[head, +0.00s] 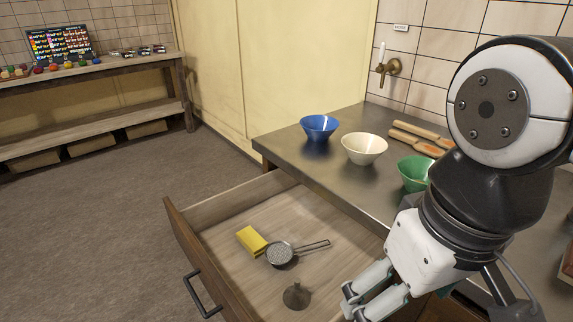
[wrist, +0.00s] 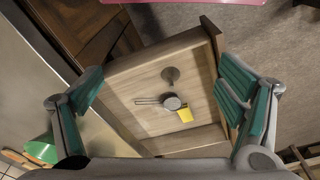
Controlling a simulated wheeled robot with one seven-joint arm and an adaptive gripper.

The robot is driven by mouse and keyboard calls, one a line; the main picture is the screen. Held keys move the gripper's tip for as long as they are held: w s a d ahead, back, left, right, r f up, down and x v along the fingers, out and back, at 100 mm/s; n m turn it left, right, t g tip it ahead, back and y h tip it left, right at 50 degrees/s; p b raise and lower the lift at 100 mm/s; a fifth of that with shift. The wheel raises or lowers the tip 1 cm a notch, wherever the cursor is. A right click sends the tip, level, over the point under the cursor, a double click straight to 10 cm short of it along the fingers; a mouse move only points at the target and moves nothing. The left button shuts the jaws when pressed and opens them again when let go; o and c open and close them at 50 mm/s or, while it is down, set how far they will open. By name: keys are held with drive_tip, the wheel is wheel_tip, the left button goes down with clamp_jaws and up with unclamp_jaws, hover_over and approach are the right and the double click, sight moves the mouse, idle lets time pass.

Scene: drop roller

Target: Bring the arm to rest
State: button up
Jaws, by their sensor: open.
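My gripper (head: 374,297) is at the lower right of the head view, over the near right part of an open drawer. In the wrist view its two teal-padded fingers (wrist: 165,105) are spread wide apart with nothing between them that they touch. The wrist camera looks down into the drawer (wrist: 130,92). My arm reaches in from the right and hides part of the counter and the drawer's right end.
The open drawer (head: 184,232) holds a yellow sponge (head: 251,241), a strainer (head: 281,253) and a dark funnel-like piece (head: 296,295). On the metal counter (head: 290,140) stand blue (head: 319,127), cream (head: 364,149) and green (head: 413,173) bowls. Wooden tools (head: 420,135) lie behind. Floor on the left is clear.

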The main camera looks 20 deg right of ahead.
wheel_tip(320, 180, up, 17)
drive_tip(key=t+p, duration=0.3)
drive_tip(key=p, duration=1.2)
drive_tip(key=shift+f, duration=0.15)
